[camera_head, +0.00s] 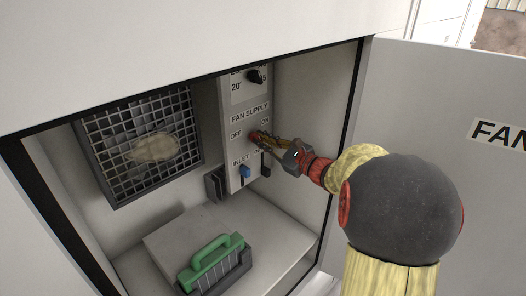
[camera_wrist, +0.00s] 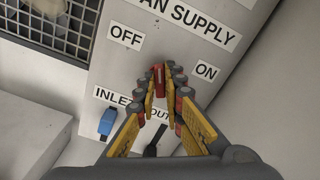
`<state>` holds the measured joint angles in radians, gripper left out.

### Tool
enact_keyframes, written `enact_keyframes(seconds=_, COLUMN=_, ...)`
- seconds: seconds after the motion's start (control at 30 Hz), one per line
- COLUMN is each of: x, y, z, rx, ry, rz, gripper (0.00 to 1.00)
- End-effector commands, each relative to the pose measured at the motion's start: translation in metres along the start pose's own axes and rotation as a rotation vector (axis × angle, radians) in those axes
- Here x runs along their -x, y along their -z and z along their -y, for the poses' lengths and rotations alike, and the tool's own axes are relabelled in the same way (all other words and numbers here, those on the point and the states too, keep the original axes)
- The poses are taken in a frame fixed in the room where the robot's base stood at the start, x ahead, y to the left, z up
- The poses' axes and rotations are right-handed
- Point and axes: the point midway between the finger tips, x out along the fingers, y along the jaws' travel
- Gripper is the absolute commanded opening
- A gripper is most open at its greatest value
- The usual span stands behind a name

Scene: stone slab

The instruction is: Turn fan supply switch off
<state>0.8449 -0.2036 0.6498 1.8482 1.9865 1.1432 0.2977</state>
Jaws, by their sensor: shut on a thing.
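The fan supply switch is a small red handle (camera_wrist: 158,73) on the white control panel (camera_head: 233,107), below the FAN SUPPLY label and between the OFF and ON labels. My gripper (camera_wrist: 163,80) reaches in from the right in the head view and is shut on the red handle. In the head view the gripper (camera_head: 257,139) covers most of the switch. The fingers hide its base, so I cannot tell exactly which way it points.
A blue inlet switch (camera_head: 245,171) and a black switch (camera_head: 265,171) sit just below. A black knob (camera_head: 254,77) is above. A mesh-covered fan opening (camera_head: 140,135) is at left, and a green-handled brush (camera_head: 212,262) lies on the ledge. The open door (camera_head: 440,110) stands at right.

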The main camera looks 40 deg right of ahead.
Motion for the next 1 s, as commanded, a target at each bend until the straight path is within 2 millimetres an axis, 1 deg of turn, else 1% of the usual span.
enact_keyframes(seconds=0.03, x=0.0002, y=0.0051, z=-0.0033, rx=0.034, ry=-0.001, rz=0.0, gripper=0.0)
enact_keyframes(seconds=0.2, x=0.0001, y=0.0042, z=-0.0028, rx=0.138, ry=0.0, rz=-0.001, gripper=0.0)
enact_keyframes(seconds=0.4, x=0.0001, y=0.0032, z=-0.0028, rx=0.216, ry=-0.002, rz=-0.001, gripper=0.0)
enact_keyframes(seconds=0.6, x=0.0001, y=0.0025, z=-0.0025, rx=0.249, ry=-0.002, rz=-0.003, gripper=0.0)
enact_keyframes(seconds=1.0, x=0.0001, y=0.0019, z=-0.0022, rx=0.255, ry=-0.003, rz=-0.003, gripper=0.0)
